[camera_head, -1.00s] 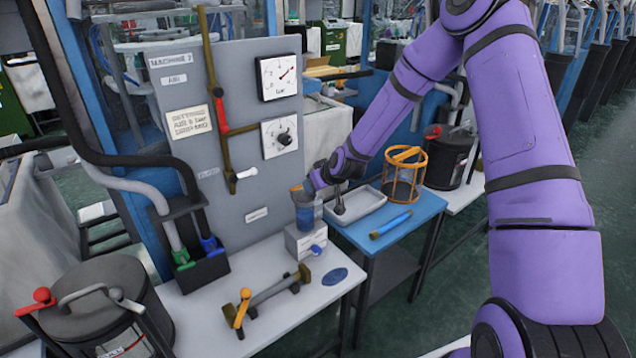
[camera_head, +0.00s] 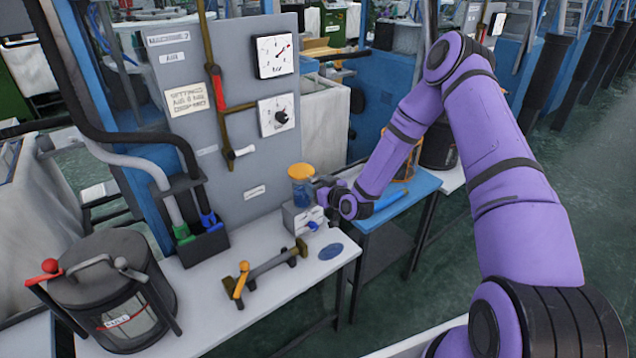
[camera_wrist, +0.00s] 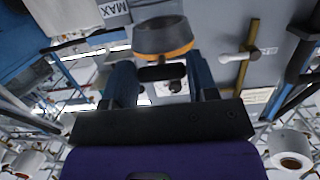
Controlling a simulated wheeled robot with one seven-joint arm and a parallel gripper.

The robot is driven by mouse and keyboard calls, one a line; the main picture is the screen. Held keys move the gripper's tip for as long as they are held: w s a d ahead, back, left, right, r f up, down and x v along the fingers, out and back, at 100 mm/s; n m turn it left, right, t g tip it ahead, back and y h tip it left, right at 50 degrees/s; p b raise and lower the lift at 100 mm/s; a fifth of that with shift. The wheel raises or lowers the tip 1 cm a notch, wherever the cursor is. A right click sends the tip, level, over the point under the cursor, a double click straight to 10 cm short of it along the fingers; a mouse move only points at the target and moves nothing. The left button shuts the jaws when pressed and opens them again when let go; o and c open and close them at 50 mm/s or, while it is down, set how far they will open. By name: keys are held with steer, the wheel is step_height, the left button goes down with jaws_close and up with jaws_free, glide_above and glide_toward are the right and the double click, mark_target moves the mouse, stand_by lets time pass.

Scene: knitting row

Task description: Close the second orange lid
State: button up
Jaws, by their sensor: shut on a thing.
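A blue-tinted jar (camera_head: 302,192) stands on a light grey block at the bench's right end, beside the grey panel. Its orange lid (camera_head: 301,171) lies level across the top. In the wrist view the picture seems upside down; the jar's grey side shows at the top, with the orange lid's edge (camera_wrist: 165,53) below. My gripper (camera_head: 328,187) is at the jar's right side, at about lid height. A black tab (camera_wrist: 162,73) at the lid's edge sits between my two dark fingers, and my gripper (camera_wrist: 161,78) is shut on it. The exact contact is hard to see.
An orange-rimmed basket (camera_head: 404,168) is partly behind my arm on the blue table (camera_head: 425,181). A brass-and-grey bar fixture (camera_head: 265,270) and a blue disc (camera_head: 330,251) lie on the white bench (camera_head: 215,325). A black pot (camera_head: 110,290) stands at left.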

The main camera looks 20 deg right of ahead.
steer(key=shift+s+f, duration=0.1)
steer(key=shift+f, duration=0.4)
steer(key=o, duration=1.3)
steer(key=shift+f, duration=0.1)
steer(key=shift+r, duration=0.2)
steer(key=v, duration=1)
steer(key=shift+s+d, duration=0.1)
steer(key=shift+s, duration=0.15)
steer(key=shift+r, duration=0.1)
